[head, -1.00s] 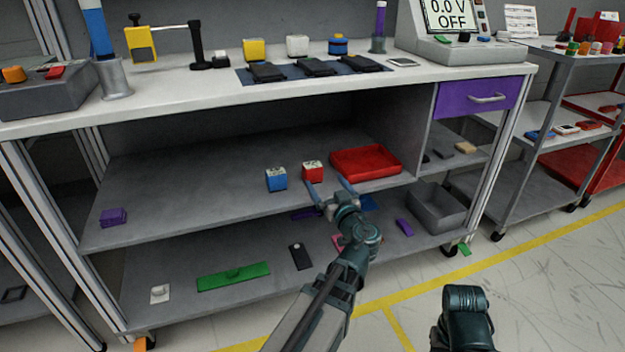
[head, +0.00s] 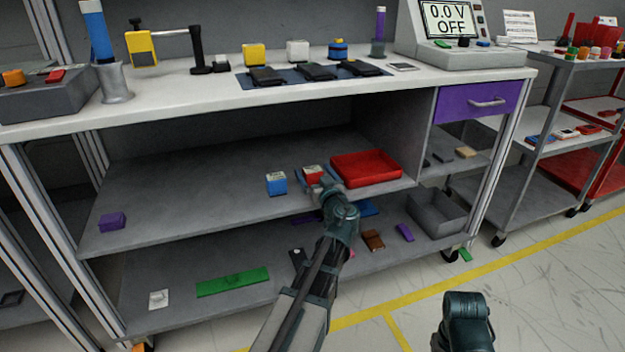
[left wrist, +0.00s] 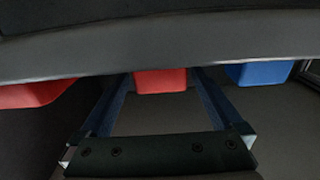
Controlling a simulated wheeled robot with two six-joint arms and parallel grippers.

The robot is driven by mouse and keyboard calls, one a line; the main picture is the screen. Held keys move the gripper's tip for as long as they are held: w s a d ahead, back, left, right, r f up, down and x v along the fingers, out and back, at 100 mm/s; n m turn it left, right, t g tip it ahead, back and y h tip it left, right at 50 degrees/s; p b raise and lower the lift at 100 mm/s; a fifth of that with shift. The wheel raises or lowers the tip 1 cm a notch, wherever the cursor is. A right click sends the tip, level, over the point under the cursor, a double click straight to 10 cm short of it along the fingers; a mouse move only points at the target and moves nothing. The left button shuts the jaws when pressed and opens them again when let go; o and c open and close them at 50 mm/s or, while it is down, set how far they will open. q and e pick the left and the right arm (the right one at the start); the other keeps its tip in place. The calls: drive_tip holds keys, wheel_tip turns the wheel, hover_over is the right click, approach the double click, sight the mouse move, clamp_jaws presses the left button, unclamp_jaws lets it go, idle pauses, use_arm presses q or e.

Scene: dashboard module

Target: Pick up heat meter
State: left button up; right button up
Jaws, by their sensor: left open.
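A small red block with a pale top (head: 313,172) stands on the middle shelf. A similar blue block (head: 276,183) stands to its left. Their top markings are too small to read, so I cannot tell from a label which is the heat meter. My left gripper (head: 317,181) is open at the red block and partly hides it. In the left wrist view the red block (left wrist: 160,80) shows between the two blue fingers, with the blue block (left wrist: 260,72) outside them at right. I cannot tell whether the fingers touch it. My right gripper's fingers are out of view.
A red tray (head: 372,168) sits close to the right of the red block. The worktop (head: 180,92) overhangs the shelf. A purple block (head: 112,222) lies at the shelf's left. The lower shelf holds a green plate (head: 232,282) and a grey bin (head: 436,212).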

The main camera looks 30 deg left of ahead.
sight(310, 167)
use_arm(q)
drive_tip(key=x, duration=0.2)
drive_tip(key=f+x, duration=0.1)
drive_tip(key=x, duration=0.1)
drive_tip(key=shift+a, duration=0.15)
drive_tip(key=c, duration=1.5)
drive_tip(key=shift+r, duration=0.1)
drive_tip(key=shift+r, duration=0.25)
drive_tip(key=shift+s+d, duration=0.25)
drive_tip(key=v, duration=1.7)
drive_tip(key=shift+s+d, duration=0.1)
drive_tip(key=shift+d, duration=0.1)
drive_tip(key=shift+r, duration=0.1)
